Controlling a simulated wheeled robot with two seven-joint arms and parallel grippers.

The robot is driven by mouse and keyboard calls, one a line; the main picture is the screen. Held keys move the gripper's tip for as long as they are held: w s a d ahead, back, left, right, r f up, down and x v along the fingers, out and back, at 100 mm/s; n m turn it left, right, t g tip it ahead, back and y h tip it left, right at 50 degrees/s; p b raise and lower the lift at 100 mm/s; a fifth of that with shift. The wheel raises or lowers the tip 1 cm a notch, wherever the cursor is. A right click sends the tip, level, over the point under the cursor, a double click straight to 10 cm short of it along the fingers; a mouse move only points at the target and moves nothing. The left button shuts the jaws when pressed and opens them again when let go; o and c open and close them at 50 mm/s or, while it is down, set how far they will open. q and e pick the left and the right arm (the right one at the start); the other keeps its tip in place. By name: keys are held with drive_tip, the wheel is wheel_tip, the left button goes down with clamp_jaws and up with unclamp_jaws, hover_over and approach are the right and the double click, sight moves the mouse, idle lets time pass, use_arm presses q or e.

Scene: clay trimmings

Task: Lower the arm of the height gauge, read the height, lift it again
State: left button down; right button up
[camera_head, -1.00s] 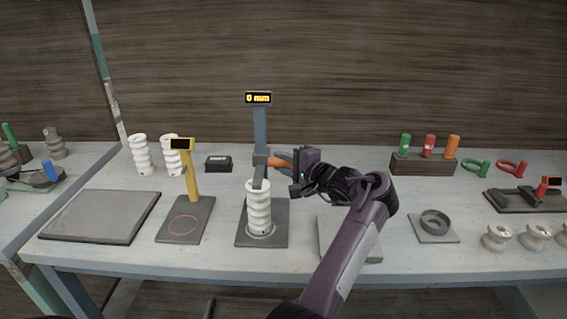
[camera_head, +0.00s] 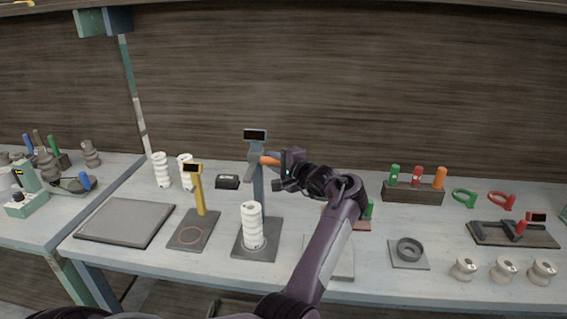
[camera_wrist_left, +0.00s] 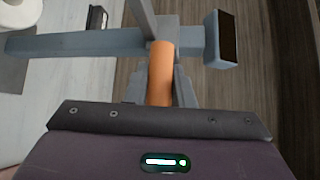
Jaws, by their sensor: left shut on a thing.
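The height gauge has a grey post (camera_head: 259,186) on a dark base plate (camera_head: 242,252), with a dark, blank display (camera_head: 255,135) on top. A white ribbed piece (camera_head: 251,227) stands upright on the base. The gauge's grey arm (camera_head: 254,157) is high on the post, just under the display and well clear of the piece. My left gripper (camera_head: 270,161) is shut on the gauge's orange handle (camera_wrist_left: 160,72). The left wrist view shows the handle between the fingers, beside the post (camera_wrist_left: 80,42) and the blank display (camera_wrist_left: 228,38). My right gripper is out of view.
A yellow gauge (camera_head: 199,194) and a grey slab (camera_head: 125,221) stand to the left. A small black box (camera_head: 228,182) lies behind. To the right are a block with coloured handles (camera_head: 412,193), a dark ring (camera_head: 409,249) and several white spools (camera_head: 465,268).

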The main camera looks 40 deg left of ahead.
use_arm(q)
drive_tip(key=shift+w+r, duration=0.1)
drive_tip(key=shift+r, duration=0.3)
drive_tip(key=c, duration=1.7)
unclamp_jaws()
drive_tip(key=o, duration=0.4)
drive_tip(key=shift+a, duration=0.1)
drive_tip(key=shift+o, duration=0.2)
drive_tip(key=shift+f, duration=0.1)
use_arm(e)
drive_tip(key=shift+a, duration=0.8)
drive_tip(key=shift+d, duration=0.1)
use_arm(q)
drive_tip(key=shift+d, duration=0.3)
drive_tip(key=b+v, duration=0.1)
drive_tip(key=v, duration=0.6)
drive_tip(key=shift+b, duration=0.35)
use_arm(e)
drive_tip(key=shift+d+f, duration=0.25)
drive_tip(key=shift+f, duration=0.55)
